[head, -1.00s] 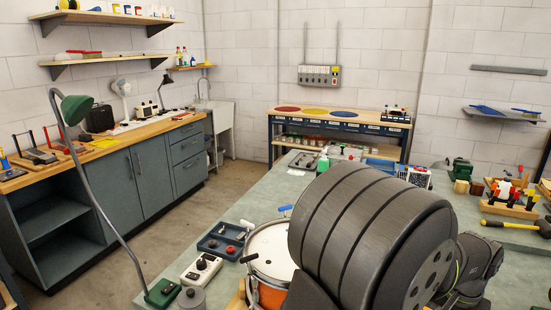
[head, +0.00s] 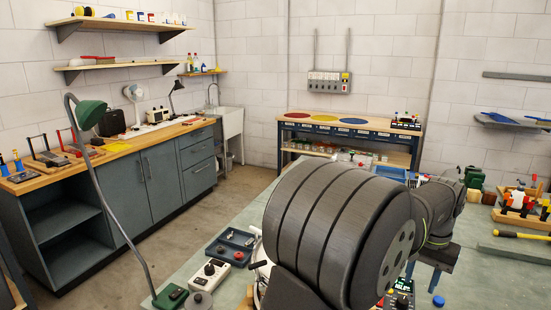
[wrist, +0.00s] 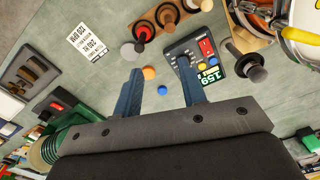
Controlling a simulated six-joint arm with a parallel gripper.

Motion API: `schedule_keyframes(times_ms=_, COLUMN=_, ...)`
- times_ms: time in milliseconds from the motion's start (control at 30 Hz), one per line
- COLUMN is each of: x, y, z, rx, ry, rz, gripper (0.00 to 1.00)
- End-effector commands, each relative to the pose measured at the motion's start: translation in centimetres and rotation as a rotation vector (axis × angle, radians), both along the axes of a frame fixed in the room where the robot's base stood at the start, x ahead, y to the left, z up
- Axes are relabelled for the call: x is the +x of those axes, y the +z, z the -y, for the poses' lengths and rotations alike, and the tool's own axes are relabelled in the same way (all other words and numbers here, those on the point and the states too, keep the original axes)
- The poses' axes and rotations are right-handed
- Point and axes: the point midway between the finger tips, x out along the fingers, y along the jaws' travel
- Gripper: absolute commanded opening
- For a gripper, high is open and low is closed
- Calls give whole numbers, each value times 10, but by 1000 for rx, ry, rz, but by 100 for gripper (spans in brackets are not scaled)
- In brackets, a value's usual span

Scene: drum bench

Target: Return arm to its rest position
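My gripper (wrist: 158,88) shows in the wrist view with its two blue-grey fingers spread apart. Nothing is held between them. The fingers hang over the grey-green bench top (wrist: 85,75). Beyond the fingertips are an orange round piece (wrist: 149,72) and a blue one (wrist: 162,90). In the head view my large dark arm link covers much of the bench, and the fingers cannot be made out clearly.
A drum (wrist: 262,12) is at the wrist view's top right. A printed card (wrist: 88,42), a wooden stand with knobs (wrist: 150,25) and a grey tray (wrist: 28,82) lie around. In the head view, a green lamp (head: 90,112) stands at left and a blue tray (head: 231,244) lies left of my arm.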

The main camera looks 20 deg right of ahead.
Motion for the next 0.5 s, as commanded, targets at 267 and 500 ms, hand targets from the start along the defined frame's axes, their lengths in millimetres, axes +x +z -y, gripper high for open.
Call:
schedule_keyframes(times_ms=267, x=51, y=23, z=-13, rx=0, ry=9, rz=0, gripper=38)
schedule_keyframes(times_ms=500, x=92, y=43, z=-29, rx=0, ry=13, rz=0, gripper=38)
